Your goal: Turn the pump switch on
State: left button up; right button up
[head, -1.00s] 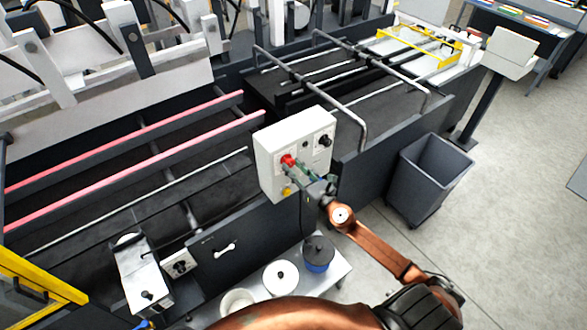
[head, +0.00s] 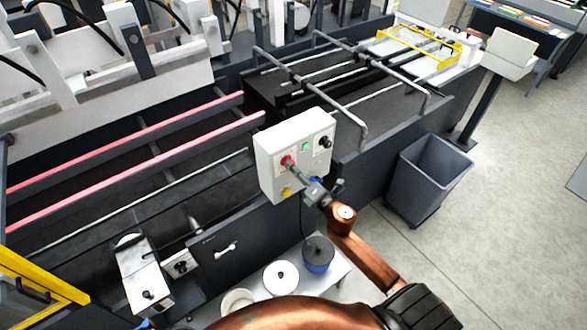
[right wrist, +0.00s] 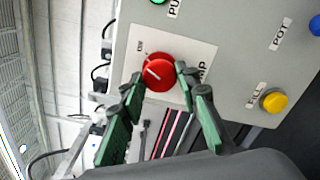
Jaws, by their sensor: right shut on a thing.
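The pump switch is a red round knob (head: 287,160) on the front of a white control box (head: 265,168). It also shows in the right wrist view (right wrist: 156,72), with a white pointer line, on a plate whose lettering is partly hidden. My right gripper (head: 292,168) is at the knob. In the right wrist view its two green-padded fingers (right wrist: 158,84) are on either side of the knob, shut on it. A green lamp (head: 306,147) on the box looks bright. My left gripper is not in view.
The box also has a black knob (head: 324,142) and a yellow button (head: 286,192); the yellow one shows in the right wrist view (right wrist: 273,101), labelled FILL or similar. Bent metal rails (head: 362,135) stand behind the box. A grey bin (head: 428,180) stands to the right. Pots are below.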

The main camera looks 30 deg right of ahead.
jog(key=shift+m, duration=0.9)
jog(key=o, duration=1.2)
jog(key=shift+c, duration=0.2)
jog(key=s+d, duration=0.1)
jog(key=s, duration=1.1)
